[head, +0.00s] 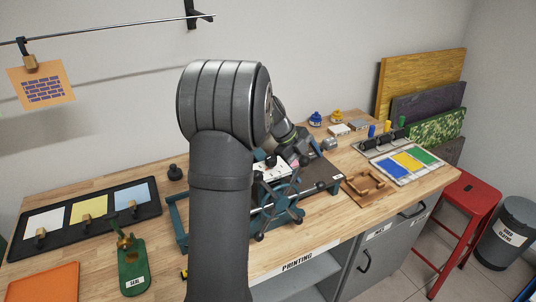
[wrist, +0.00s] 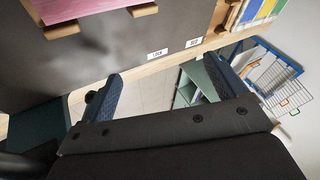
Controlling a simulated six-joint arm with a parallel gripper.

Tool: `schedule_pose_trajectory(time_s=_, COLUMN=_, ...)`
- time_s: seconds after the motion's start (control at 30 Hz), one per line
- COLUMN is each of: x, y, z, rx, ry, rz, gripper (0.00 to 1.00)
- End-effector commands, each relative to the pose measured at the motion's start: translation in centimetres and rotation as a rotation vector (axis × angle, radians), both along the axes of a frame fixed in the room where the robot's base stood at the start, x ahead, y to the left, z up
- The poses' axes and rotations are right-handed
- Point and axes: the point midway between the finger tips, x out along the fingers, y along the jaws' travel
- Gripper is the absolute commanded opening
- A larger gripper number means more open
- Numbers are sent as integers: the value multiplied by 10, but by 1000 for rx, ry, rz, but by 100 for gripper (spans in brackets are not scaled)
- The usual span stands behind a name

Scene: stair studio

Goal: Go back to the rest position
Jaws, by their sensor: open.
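My gripper (wrist: 168,88) shows in the wrist view with its two blue-grey fingers spread wide and nothing between them. In the head view my arm stands in the middle of the picture and bends over the teal press (head: 180,235) on the workbench. The wrist end is partly hidden behind the arm, above the press bed, and the fingers are hard to make out there. In the wrist view a dark grey plate (wrist: 130,55) with small white labels lies beyond the fingers. A pink sheet (wrist: 75,8) with wooden pieces at its edge lies on it.
The wooden bench (head: 120,205) holds a black tray (head: 75,228) of coloured sheets, a green seal press (head: 132,262) and a wooden frame (head: 366,188). A blue, yellow and green sheet (head: 408,161) lies at right. A red stool (head: 470,200) and a bin (head: 508,235) stand beside the bench.

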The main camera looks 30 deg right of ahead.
Motion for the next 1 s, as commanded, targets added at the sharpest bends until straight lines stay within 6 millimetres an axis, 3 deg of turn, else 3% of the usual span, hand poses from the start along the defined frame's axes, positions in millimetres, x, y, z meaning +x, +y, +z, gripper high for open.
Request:
schedule_pose_trajectory(time_s=0.27, x=-13, y=26, z=103, rx=124, ry=-281, rz=-121, gripper=100)
schedule_pose_trajectory(time_s=0.5, x=-25, y=65, z=201, rx=248, ry=-552, rz=-153, gripper=100)
schedule_pose_trajectory(time_s=0.6, x=-29, y=80, z=230, rx=285, ry=-631, rz=-147, gripper=100)
schedule_pose_trajectory(time_s=0.77, x=-31, y=91, z=248, rx=313, ry=-686, rz=-138, gripper=100)
schedule_pose_trajectory(time_s=0.87, x=-28, y=90, z=242, rx=318, ry=-688, rz=-138, gripper=100)
schedule_pose_trajectory(time_s=1.0, x=-20, y=86, z=219, rx=318, ry=-686, rz=-138, gripper=100)
